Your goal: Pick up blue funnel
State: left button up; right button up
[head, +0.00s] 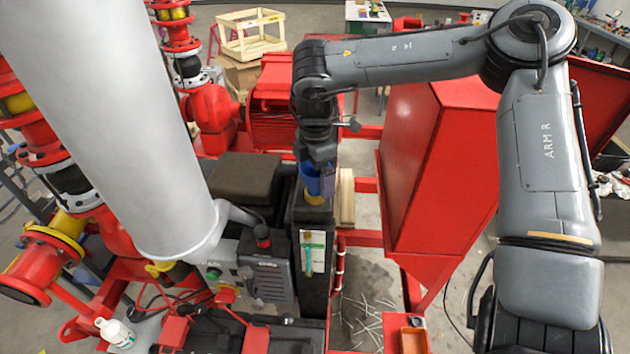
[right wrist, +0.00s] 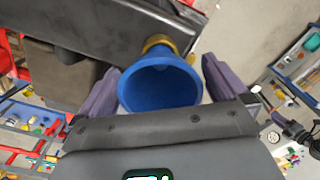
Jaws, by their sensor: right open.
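The blue funnel (head: 312,185) stands at the far end of a narrow dark ledge, mostly covered from above by my right gripper (head: 317,178). In the right wrist view the funnel (right wrist: 160,88) shows its wide mouth toward the camera, with its narrow end toward a brass-coloured fitting (right wrist: 158,42). My right gripper (right wrist: 161,68) is open, with one purple finger on each side of the funnel. A gap shows at the right finger; whether the left finger touches is unclear. My left gripper is not in view.
A dark ledge (head: 312,218) carries a green-and-white tag (head: 312,252). A grey control box (head: 265,275) stands left of it, a large red hopper (head: 440,165) to the right. A white bottle (head: 115,333) lies at lower left, an orange tray (head: 413,340) at lower right.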

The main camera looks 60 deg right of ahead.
jog(key=shift+f, duration=0.85)
jog(key=c, duration=1.2)
jog(key=shift+r, duration=0.1)
jog(key=shift+r, duration=0.45)
notch_tip(320, 180, up, 17)
jog(key=shift+b, duration=0.85)
